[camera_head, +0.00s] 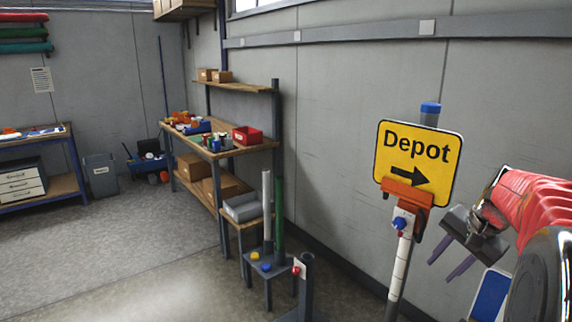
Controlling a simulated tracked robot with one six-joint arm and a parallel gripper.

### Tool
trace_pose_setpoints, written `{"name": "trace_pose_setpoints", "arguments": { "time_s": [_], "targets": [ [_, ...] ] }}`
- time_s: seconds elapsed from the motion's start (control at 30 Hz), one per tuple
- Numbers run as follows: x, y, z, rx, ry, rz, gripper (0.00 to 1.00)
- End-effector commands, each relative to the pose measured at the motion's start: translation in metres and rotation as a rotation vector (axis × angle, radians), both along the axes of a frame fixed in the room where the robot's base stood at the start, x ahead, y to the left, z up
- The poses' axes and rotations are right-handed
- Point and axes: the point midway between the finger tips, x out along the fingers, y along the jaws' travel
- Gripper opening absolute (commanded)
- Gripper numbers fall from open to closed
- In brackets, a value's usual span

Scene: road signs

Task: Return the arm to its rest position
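My arm comes in from the right edge in a red sleeve. My gripper (441,270) hangs at its end, its two fingers pointing down and left. The fingers are apart with nothing visible between them. The yellow Depot sign (418,160), with a black arrow pointing right, stands upright left of the gripper in an orange clamp (408,192) on a white post (398,270). The gripper looks apart from the sign and post.
A blue and white sign (490,296) shows partly below my arm. A small stand (270,270) holds a white tube and a green tube. A dark post base (304,290) is near it. A workbench (225,152) stands along the wall. The floor at left is clear.

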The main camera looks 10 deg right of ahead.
Motion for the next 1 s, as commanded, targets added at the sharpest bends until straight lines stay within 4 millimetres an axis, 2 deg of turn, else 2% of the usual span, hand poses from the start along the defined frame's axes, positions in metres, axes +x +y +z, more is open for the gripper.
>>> {"name": "trace_pose_setpoints", "arguments": {
  "time_s": [0.03, 0.1, 0.4, 0.7, 1.0],
  "targets": [
    [-0.005, 0.017, 0.0, -0.026, 0.007, 0.046, 0.34],
    [-0.013, 0.036, -0.003, -0.064, 0.017, 0.11, 0.34],
    [-0.052, 0.114, -0.015, -0.213, 0.053, 0.375, 0.34],
    [-0.096, 0.181, -0.03, -0.337, 0.059, 0.605, 0.34],
    [-0.14, 0.237, -0.043, -0.428, 0.032, 0.779, 0.34]
  ]
}}
